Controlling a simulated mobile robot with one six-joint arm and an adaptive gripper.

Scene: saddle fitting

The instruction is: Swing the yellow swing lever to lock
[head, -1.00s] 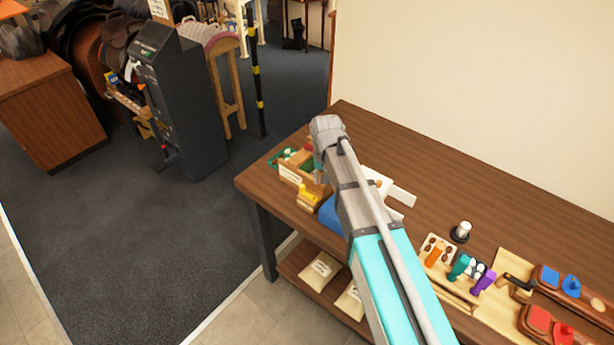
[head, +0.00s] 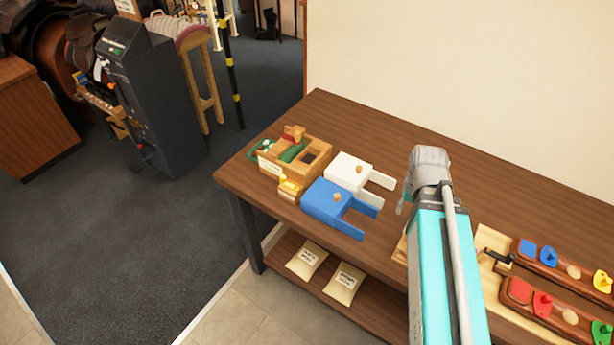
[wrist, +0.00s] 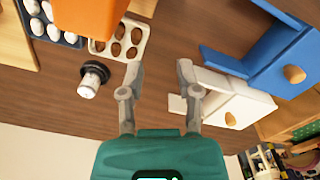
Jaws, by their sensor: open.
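A yellow lever-like piece (head: 603,281) sits at the right end of the upper brown board at the right edge of the head view. It is partly cut off, and I cannot tell its lock position. My gripper (head: 402,203) is above the middle of the table, well to the left of that piece. In the wrist view my gripper (wrist: 160,74) has its two fingers spread with nothing between them. The yellow piece does not show in the wrist view.
Blue (head: 322,203) and white (head: 347,171) forked pieces lie left of my arm. A wooden box (head: 318,160) stands beyond them. An orange block (wrist: 90,12), a holed tray (wrist: 140,40) and a black-and-white knob (wrist: 90,80) are near my gripper.

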